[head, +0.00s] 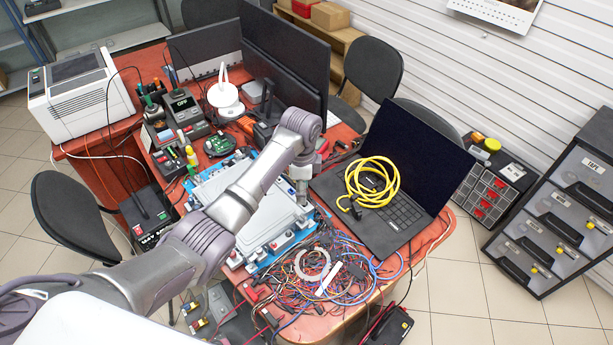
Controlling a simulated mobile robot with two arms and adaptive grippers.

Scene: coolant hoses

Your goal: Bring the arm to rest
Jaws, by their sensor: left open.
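My left arm reaches in from the lower left over the red desk. Its gripper (302,190) points down at the right edge of a silver metal unit (268,218) in a blue frame, close to the laptop. The jaws are open, but small and partly hidden by my wrist, and I cannot tell whether they touch the unit. My forearm covers part of the unit. Any hoses on it are too small to make out. My right gripper is not in view.
A laptop (382,236) with a coiled yellow cable (354,184) stands right of the gripper. Loose wires (290,290) cover the desk's front. Monitors (285,58) stand behind, and a white printer (80,95) at the left. Chairs surround the desk.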

